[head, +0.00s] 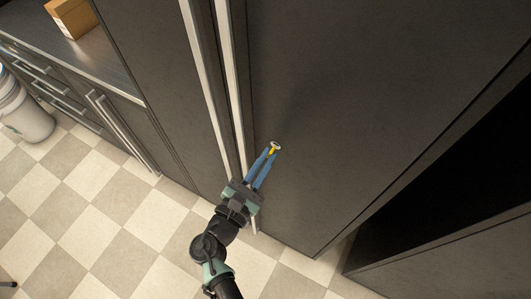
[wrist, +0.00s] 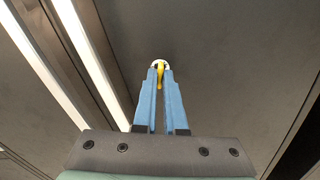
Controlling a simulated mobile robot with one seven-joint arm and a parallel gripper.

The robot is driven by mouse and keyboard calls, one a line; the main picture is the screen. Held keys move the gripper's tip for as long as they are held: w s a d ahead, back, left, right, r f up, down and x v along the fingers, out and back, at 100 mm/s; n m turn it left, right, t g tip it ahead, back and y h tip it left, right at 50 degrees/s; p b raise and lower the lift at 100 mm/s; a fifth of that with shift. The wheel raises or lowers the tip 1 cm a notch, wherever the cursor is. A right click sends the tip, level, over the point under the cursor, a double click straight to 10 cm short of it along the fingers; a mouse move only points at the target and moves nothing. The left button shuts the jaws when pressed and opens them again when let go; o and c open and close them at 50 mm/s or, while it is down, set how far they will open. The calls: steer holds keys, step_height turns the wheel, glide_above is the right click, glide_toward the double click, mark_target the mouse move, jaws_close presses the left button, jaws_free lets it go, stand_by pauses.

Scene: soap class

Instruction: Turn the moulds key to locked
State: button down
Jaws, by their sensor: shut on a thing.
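The key (head: 272,150) is yellow and sits in a round pale lock (head: 276,145) on the dark cabinet door (head: 340,120). In the wrist view the yellow key (wrist: 160,78) hangs down from the lock (wrist: 160,63), between the blue fingertips. My gripper (head: 271,154) is shut on the key, with its fingers pointing up at the door; it also shows in the wrist view (wrist: 160,75). The fingers hide part of the key and lock. I cannot read any lock markings.
Two long pale vertical handles (head: 235,90) run close to the left of my gripper. A dark open gap (head: 450,190) lies to the right. A counter with a cardboard box (head: 70,17) and a white bin (head: 25,110) stand at left. The checkered floor (head: 130,225) is clear.

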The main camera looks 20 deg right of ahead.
steer(key=shift+n+p, duration=0.9)
steer(key=shift+n, duration=0.7)
steer(key=c, duration=1)
jaws_free()
steer(key=b+v, duration=0.2)
steer(key=v, duration=1.1)
steer(key=shift+b, duration=0.3)
